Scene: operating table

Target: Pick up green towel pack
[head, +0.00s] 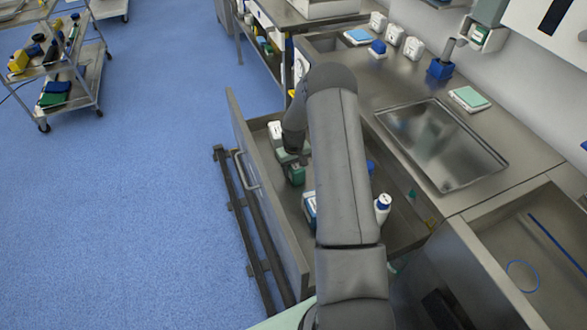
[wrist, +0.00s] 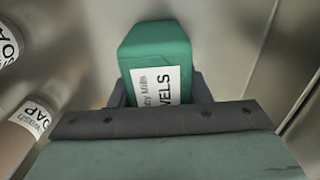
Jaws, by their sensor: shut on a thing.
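In the head view the green pack (head: 295,174) shows below my gripper (head: 290,157), inside the open drawer. My arm hides part of the drawer. Whether the pack touches the drawer floor cannot be told.
The open drawer (head: 243,140) has walls close around. Soap bottles (wrist: 32,118) stand left of the pack in the wrist view. A white bottle with a blue cap (head: 382,208) and a blue-and-white pack (head: 309,208) are also in the drawer. A counter with a metal tray (head: 440,145) lies right.

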